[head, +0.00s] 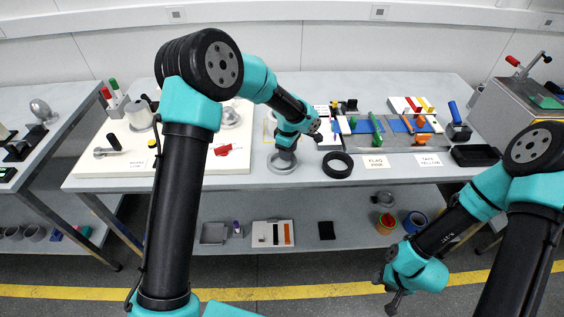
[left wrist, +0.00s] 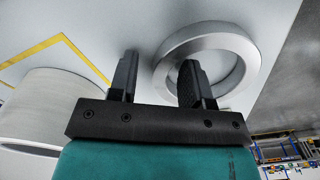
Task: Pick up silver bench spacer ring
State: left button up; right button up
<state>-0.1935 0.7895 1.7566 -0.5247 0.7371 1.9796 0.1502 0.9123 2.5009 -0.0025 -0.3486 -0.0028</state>
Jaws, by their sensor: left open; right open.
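The silver bench spacer ring (head: 283,169) lies flat near the front edge of the grey bench in the head view. It also shows in the left wrist view (left wrist: 245,48). My left gripper (head: 284,153) is above the ring, pointing down, open and empty. In the left wrist view its two fingers (left wrist: 160,62) are apart: the right finger overlaps the ring's opening, the left finger is outside the rim. I cannot tell how far the tips are above the ring. My right gripper (head: 393,300) hangs low at the lower right, away from the bench, open and empty.
A black ring (head: 338,166) lies just right of the silver ring. A pale cylinder (left wrist: 50,105) stands left of the fingers in the left wrist view. A white board (head: 115,165) holds tools at left. Label cards (head: 376,162) and a black tray (head: 475,155) are at right.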

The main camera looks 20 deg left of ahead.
pick_arm(q)
grip_shut()
dwell(0.5)
jog(key=shift+r, duration=0.85)
jog(key=shift+s+r, duration=0.2)
jog(key=shift+r, duration=0.3)
jog(key=shift+s+r, duration=0.15)
jog(key=shift+r, duration=0.35)
jog(key=s+d+r, duration=0.1)
jog(key=s+d, duration=0.3)
jog(key=s, duration=1.1)
jog(key=shift+r, duration=0.2)
jog(key=shift+w, duration=0.1)
